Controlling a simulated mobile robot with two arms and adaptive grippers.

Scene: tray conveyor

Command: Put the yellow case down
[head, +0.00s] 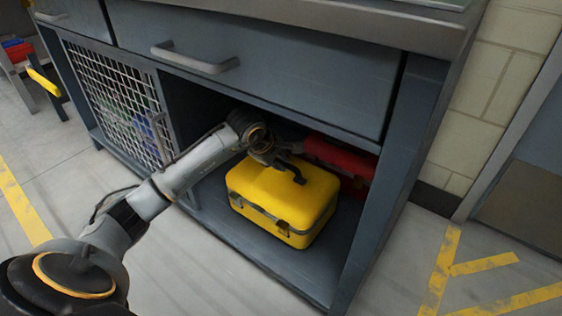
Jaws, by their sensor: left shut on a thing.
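The yellow case (283,197) is upright on or just above the lower shelf (233,236) of a grey-blue cabinet; I cannot tell whether its base touches. It has a dark handle on top and dark latches on its front. My left arm reaches in from the left, and my left gripper (284,166) is at the case's handle, shut on it. The fingertips are small and partly hidden against the dark handle. My right gripper is not in view.
A red case (340,160) stands behind the yellow case, close to it. A drawer (250,60) with a bar handle is above the opening. A mesh door (118,103) is at the left, and the cabinet's side post (388,190) at the right. Open floor lies in front.

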